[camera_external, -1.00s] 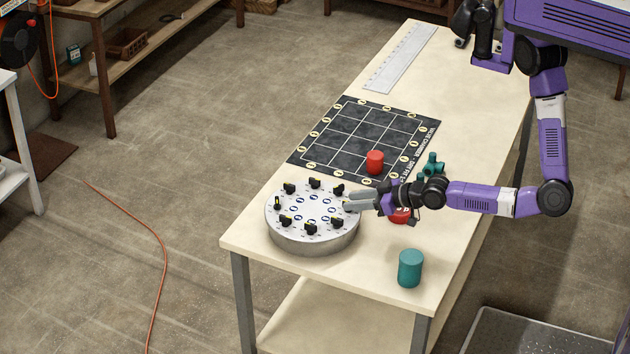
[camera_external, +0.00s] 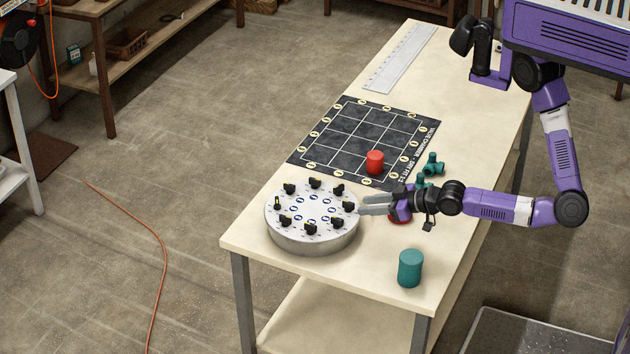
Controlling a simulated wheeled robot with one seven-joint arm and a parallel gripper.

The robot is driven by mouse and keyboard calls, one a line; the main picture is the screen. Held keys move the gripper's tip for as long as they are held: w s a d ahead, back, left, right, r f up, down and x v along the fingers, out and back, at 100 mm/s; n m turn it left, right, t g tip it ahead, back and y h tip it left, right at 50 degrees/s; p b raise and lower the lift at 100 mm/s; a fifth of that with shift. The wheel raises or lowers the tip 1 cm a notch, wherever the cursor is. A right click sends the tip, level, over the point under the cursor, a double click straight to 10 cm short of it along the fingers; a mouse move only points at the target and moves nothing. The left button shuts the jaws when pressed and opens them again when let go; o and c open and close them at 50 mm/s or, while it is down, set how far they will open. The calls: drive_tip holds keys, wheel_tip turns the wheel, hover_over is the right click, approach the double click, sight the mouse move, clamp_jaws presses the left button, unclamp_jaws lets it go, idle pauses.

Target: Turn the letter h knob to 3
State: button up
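The round grey dial unit (camera_external: 310,243) sits on the near left part of the table. Several black knobs stand in a ring on its pale top, with small blue-marked labels inside the ring. The letters and numbers are too small to read, so I cannot tell which knob is h or where it points. My gripper (camera_external: 362,204) is just right of the unit, with its two grey fingers pointing left and a narrow gap between them.
A black grid mat (camera_external: 345,148) lies behind the unit, with a red cylinder (camera_external: 375,162) on it. Teal pipe fittings (camera_external: 432,165) stand beside the mat. A teal cylinder (camera_external: 410,268) stands at the front right. A ruler (camera_external: 400,57) lies at the back.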

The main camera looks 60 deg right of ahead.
sight(349, 202)
drive_tip(key=shift+m+h, duration=0.6)
drive_tip(key=shift+m, duration=0.1)
drive_tip(key=shift+d+r+p+x, duration=0.15)
drive_tip(key=shift+p+x, duration=0.1)
drive_tip(key=shift+x, duration=0.95)
drive_tip(key=shift+d+r+p+x, duration=0.1)
drive_tip(key=shift+d+p+x, duration=0.15)
drive_tip(key=shift+x, duration=1)
drive_tip(key=shift+d+p+x, duration=0.1)
drive_tip(key=shift+p+x, duration=0.15)
drive_tip(key=shift+x, duration=0.95)
drive_tip(key=shift+w, duration=0.1)
clamp_jaws()
